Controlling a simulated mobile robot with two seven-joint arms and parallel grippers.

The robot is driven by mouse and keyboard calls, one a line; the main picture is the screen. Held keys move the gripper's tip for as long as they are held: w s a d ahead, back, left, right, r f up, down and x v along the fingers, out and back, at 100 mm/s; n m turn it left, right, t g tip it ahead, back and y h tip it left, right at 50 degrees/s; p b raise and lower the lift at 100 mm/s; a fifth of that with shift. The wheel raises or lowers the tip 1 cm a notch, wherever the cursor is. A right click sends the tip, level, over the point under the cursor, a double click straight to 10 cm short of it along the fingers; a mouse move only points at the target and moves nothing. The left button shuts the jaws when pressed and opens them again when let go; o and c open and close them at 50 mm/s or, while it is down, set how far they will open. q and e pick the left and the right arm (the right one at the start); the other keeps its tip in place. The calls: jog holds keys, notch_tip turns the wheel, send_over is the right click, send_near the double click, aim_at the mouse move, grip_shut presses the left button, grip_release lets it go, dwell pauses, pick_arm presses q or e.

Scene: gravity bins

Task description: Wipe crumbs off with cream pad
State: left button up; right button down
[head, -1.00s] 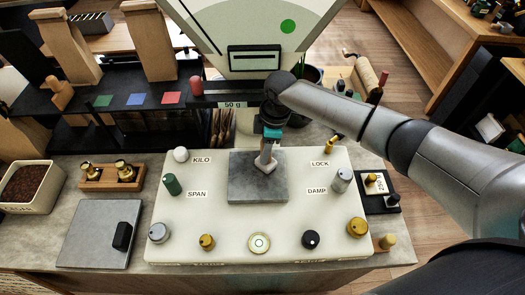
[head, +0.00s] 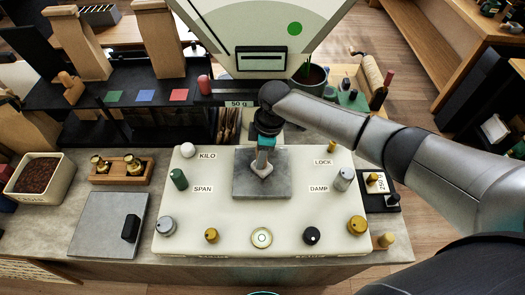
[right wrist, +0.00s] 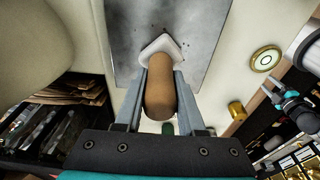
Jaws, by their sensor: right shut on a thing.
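My right gripper (right wrist: 160,85) is shut on the brown handle (right wrist: 160,95) of the cream pad (right wrist: 160,48). The pad is at the grey square plate (right wrist: 200,30) on the cream console, and looks in contact with it. Dark crumbs are scattered on the plate around the pad in the right wrist view. In the head view my right gripper (head: 264,158) reaches down over the middle of the plate (head: 246,186), and the pad (head: 262,170) shows under it. My left gripper (right wrist: 272,88) shows small at the right of the right wrist view; its finger opening is unclear.
The console has knobs around the plate, including a green one (head: 179,179) and a silver one (head: 343,179). A scale housing (head: 262,60) rises behind. A bin of dark grains (head: 39,178), a wooden weight block (head: 121,172) and a grey slab (head: 100,225) stand left.

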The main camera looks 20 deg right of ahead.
jog(key=shift+s+f, duration=0.2)
jog(key=shift+s, duration=0.05)
jog(key=shift+s+a, duration=0.45)
jog(key=shift+a, duration=0.35)
jog(key=shift+s+a, duration=0.45)
jog(key=shift+a, duration=0.35)
jog(key=shift+w+d, duration=0.1)
jog(key=shift+w+d+r, duration=0.15)
jog(key=shift+w+d, duration=0.35)
jog(key=shift+d, duration=0.3)
jog(key=shift+w+d+r, duration=0.15)
jog(key=shift+w+d, duration=0.35)
jog(key=shift+d, duration=0.25)
jog(key=shift+w+d+f+b, duration=0.1)
jog(key=shift+w+d, duration=0.2)
jog(key=shift+d, duration=0.2)
jog(key=shift+w+d+r+b, duration=0.15)
jog(key=shift+w+d, duration=0.1)
jog(key=shift+d, duration=0.25)
jog(key=shift+w+d+f+b, duration=0.15)
jog(key=shift+w+d, duration=0.15)
jog(key=shift+d, duration=0.2)
